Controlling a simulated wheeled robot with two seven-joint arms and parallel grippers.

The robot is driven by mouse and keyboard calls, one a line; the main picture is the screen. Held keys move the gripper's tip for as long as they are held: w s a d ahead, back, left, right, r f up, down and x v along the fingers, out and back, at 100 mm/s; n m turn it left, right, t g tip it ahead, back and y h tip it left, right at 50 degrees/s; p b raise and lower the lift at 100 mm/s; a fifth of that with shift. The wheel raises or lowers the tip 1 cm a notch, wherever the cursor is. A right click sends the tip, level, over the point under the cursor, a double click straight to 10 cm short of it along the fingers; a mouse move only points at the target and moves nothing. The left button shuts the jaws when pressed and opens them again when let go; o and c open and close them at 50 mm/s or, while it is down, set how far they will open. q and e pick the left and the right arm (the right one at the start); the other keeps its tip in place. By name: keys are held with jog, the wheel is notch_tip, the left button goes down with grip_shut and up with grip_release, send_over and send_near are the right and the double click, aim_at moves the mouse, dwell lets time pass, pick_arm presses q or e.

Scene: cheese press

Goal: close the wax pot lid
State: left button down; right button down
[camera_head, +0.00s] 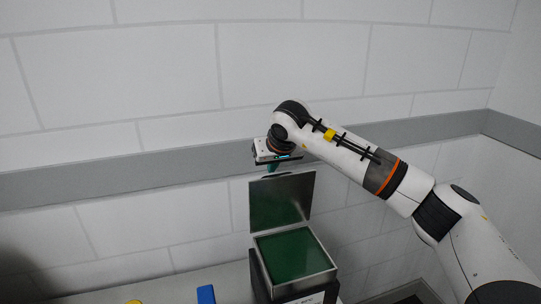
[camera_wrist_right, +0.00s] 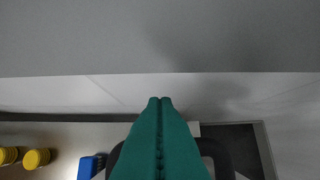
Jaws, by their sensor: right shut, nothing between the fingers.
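The wax pot (camera_head: 294,252) is a square metal-rimmed box with green wax inside, standing on the counter. Its lid (camera_head: 282,201) stands raised, roughly upright, at the back edge of the pot. My right gripper (camera_head: 271,168) is above the lid's top edge, pointing down, and looks apart from it. In the right wrist view the teal fingers (camera_wrist_right: 160,104) are together with nothing between them. They hide most of the pot there. My left gripper is not in view.
A blue block (camera_head: 206,294) and a yellow object (camera_head: 135,301) are on the counter left of the pot. Yellow cylinders (camera_wrist_right: 36,158) show at the left in the wrist view. A tiled wall with a grey band (camera_head: 120,176) is behind.

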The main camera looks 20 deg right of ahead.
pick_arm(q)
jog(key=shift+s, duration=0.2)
pick_arm(e)
jog(key=shift+s+f, duration=0.1)
jog(key=shift+s, duration=0.25)
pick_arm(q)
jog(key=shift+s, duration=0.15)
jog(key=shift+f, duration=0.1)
